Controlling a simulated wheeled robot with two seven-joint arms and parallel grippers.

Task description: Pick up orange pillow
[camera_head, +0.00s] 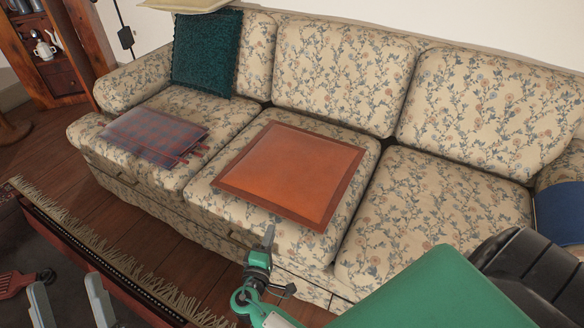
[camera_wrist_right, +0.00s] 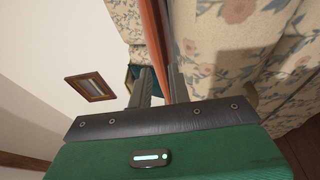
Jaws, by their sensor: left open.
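The orange pillow (camera_head: 290,168), square with a darker red-brown border, lies flat on the middle sofa seat. In the right wrist view the pillow (camera_wrist_right: 154,32) shows edge-on as an orange strip running between the two fingers of the right gripper (camera_wrist_right: 161,80). The fingers look close to both faces; I cannot tell whether they press on it. My left gripper (camera_head: 68,300) is open and empty at the lower left, away from the sofa.
The floral sofa (camera_head: 430,195) has a dark green pillow (camera_head: 206,52) against its back and a folded plaid cloth (camera_head: 153,135) on the left seat. A blue item (camera_head: 559,213) is at the right arm. A fringed rug (camera_head: 110,255) lies at lower left.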

